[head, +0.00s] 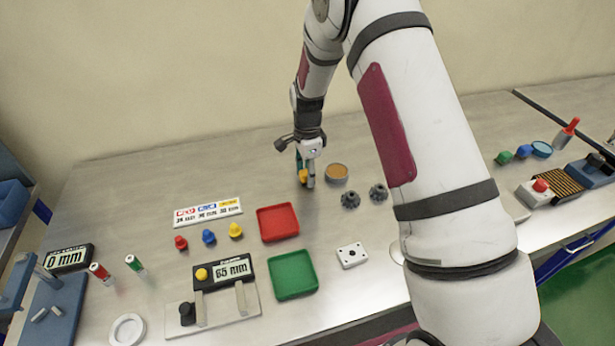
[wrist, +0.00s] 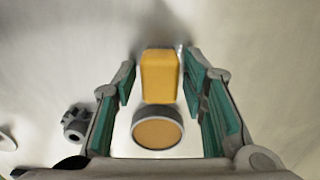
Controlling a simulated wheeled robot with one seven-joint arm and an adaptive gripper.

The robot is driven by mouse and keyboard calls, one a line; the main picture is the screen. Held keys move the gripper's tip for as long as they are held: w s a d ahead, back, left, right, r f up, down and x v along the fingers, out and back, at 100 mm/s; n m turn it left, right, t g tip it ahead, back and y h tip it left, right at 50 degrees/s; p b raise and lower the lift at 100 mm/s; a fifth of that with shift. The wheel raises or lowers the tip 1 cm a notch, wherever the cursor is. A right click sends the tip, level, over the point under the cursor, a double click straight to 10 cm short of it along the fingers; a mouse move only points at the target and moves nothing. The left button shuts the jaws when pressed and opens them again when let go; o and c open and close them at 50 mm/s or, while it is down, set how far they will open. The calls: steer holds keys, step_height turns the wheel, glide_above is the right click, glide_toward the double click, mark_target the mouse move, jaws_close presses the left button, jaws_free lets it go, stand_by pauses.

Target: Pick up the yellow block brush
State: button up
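The yellow block brush (wrist: 160,76) shows in the wrist view as an upright yellow block between my two teal-padded fingers. A narrow gap shows on each side of it, so neither finger clearly touches it. In the head view the brush (head: 303,176) is a small yellow patch, partly hidden by my gripper (head: 306,178), which points down at the table. My gripper is open around the brush. Whatever is under the yellow block is hidden.
A grey round piece with a tan top (head: 337,170) stands close beside the brush. Two dark grey knobbed parts (head: 364,195) are to its right. A red tray (head: 278,222) and a green tray (head: 293,274) lie nearer. Table behind the brush is clear.

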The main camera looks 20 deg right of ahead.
jaws_close()
steer(key=shift+r, duration=0.1)
steer(key=shift+w+r, duration=0.1)
steer(key=shift+r, duration=0.4)
step_height(320, 180, up, 2)
steer(key=shift+r+b, duration=0.1)
steer(key=shift+b, duration=0.4)
steer(key=s+d, duration=0.2)
steer(key=s, duration=0.3)
steer(key=s+d+r, duration=0.1)
steer(key=s+d, duration=0.1)
steer(key=s, duration=0.3)
steer(key=s+d, duration=0.2)
steer(key=s, duration=0.3)
steer(key=shift+r, duration=0.3)
steer(key=shift+c, duration=0.3)
jaws_free()
steer(key=c, duration=0.5)
